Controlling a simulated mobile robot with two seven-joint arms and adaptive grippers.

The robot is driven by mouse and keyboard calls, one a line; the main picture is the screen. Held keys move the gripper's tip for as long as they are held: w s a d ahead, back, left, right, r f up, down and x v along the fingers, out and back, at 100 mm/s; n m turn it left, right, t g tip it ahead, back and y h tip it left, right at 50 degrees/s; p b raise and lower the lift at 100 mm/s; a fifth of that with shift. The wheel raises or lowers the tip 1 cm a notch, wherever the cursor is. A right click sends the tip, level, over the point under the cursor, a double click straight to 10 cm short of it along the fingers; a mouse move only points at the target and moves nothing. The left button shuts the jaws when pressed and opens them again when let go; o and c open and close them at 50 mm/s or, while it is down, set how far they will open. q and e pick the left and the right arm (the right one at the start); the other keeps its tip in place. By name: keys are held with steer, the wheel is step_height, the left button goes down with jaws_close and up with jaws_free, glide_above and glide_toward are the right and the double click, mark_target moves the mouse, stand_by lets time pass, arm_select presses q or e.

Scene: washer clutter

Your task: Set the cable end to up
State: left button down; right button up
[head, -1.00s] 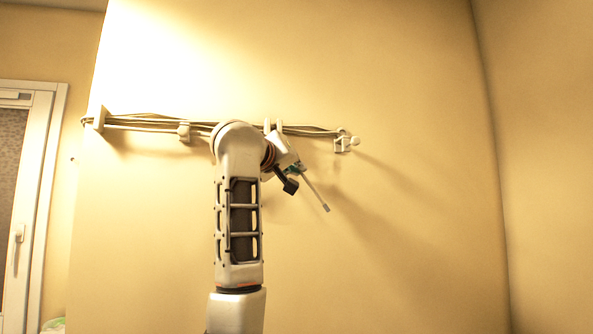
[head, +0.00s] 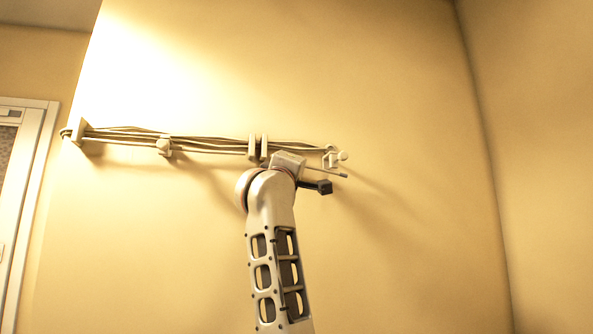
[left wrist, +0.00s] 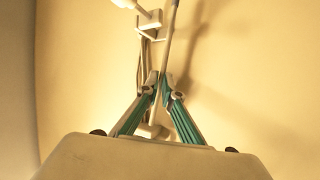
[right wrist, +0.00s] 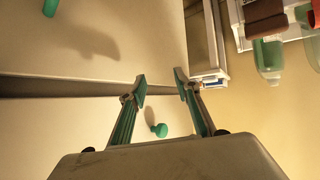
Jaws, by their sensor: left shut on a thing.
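A thin pale cable end (head: 330,173) sticks out from my left gripper (head: 305,168) in the head view. It points right and slightly down, just below the end bracket. In the left wrist view the cable end (left wrist: 171,40) runs up from between the fingertips of my left gripper (left wrist: 159,84), which are shut on it. The bundled cables (head: 205,143) run along the wall through several pale holders (head: 257,147). The end bracket (head: 331,157) with a round knob (head: 343,155) is at their right end. My right gripper (right wrist: 160,84) is open and empty.
The bare wall (head: 420,200) is free right of and below the bracket. In the right wrist view are a pale panel (right wrist: 100,60), a small green knob (right wrist: 159,130), and bottles (right wrist: 268,60) by a shelf at the upper right.

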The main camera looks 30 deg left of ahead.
arm_select(q)
steer(key=shift+w+d+r+n+y+p, duration=0.1)
steer(key=shift+r+n+y+p, duration=0.3)
steer(key=shift+n+y, duration=0.4)
steer(key=shift+r+n+y+p, duration=0.2)
steer(key=shift+r+n+y, duration=0.35)
steer(key=shift+n, duration=0.35)
steer(key=shift+f, duration=0.1)
arm_select(e)
steer(key=shift+w+d+r, duration=0.35)
steer(key=shift+d+r, duration=0.1)
steer(key=shift+d, duration=0.25)
arm_select(q)
steer(key=c, duration=2.2)
jaws_free()
arm_select(e)
steer(key=shift+a+r, duration=0.1)
steer(key=shift+a, duration=0.15)
arm_select(q)
steer(key=shift+f, duration=0.1)
